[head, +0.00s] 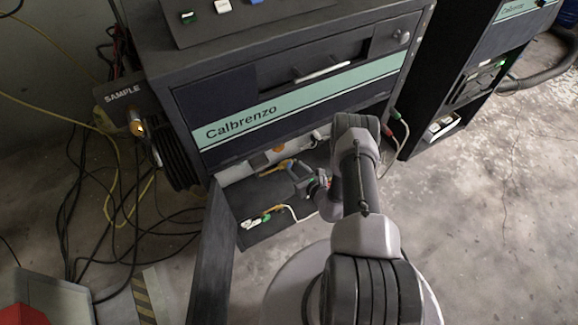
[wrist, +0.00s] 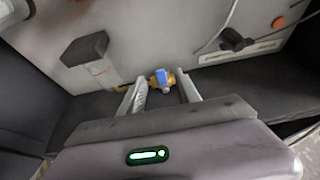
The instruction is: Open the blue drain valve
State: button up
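The drain valve shows in the wrist view as a blue part (wrist: 162,77) on a brass-coloured fitting low on a pale panel. My gripper (wrist: 160,80) is open, with one finger to the left and one to the right of the blue part in that view. I cannot tell whether the fingers reach around it or touch it. In the head view my gripper (head: 303,178) is inside the low opening of the Calbrenzo cabinet, near a brass-coloured piece (head: 277,168). The blue part is not clear there.
The cabinet (head: 330,98) overhangs the opening. An open dark door (head: 211,255) stands to the left. Small green and yellow fittings (head: 262,217) lie at the opening's front. In the wrist view, a dark block (wrist: 85,48) and a black knob (wrist: 233,39) flank the valve.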

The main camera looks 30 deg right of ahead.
aim_at(290, 163)
jog(key=b+x, duration=0.1)
jog(key=x, duration=0.4)
jog(key=shift+f+b, duration=0.1)
jog(key=shift+b, duration=0.3)
jog(key=shift+w, duration=0.4)
grip_shut()
